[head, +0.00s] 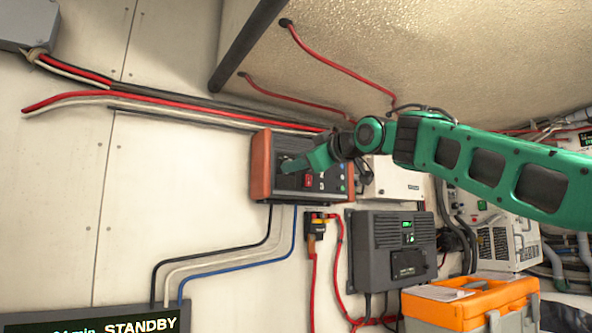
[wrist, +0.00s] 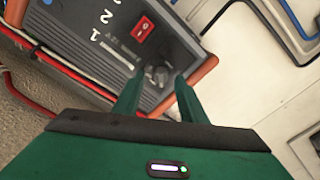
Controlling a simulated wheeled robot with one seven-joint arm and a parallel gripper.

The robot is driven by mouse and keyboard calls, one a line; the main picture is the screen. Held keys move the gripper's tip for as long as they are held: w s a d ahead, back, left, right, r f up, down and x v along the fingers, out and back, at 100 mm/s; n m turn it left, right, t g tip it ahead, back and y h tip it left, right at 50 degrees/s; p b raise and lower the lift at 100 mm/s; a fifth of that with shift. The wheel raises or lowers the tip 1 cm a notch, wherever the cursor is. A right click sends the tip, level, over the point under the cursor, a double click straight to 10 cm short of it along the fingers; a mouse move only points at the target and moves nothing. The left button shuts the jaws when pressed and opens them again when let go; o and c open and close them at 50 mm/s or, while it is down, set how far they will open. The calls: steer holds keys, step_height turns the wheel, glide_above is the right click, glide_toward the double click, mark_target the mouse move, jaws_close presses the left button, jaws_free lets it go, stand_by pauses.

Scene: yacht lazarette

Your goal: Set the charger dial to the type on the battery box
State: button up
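The charger (head: 261,165) is a dark grey box with orange-red end caps, mounted on the wall. In the wrist view its panel (wrist: 85,45) shows a red switch, white numerals and a small grey dial (wrist: 158,75). The dial's pointer setting is too small to read. My gripper (head: 287,165) is in front of the charger's left part and hides the dial in the head view. In the wrist view my gripper (wrist: 159,80) has its fingers apart, with the dial between or just beyond the tips; contact cannot be told. A box with an orange lid (head: 500,290), possibly the battery box, stands lower right; no type is readable.
A dark grey unit (head: 363,255) with a green display hangs below the charger. A display reading STANDBY (head: 140,325) is at the lower left. Red, white, black and blue cables run around the charger. The wall (head: 60,200) to the left is mostly bare.

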steer(key=shift+x, duration=0.95)
jaws_close()
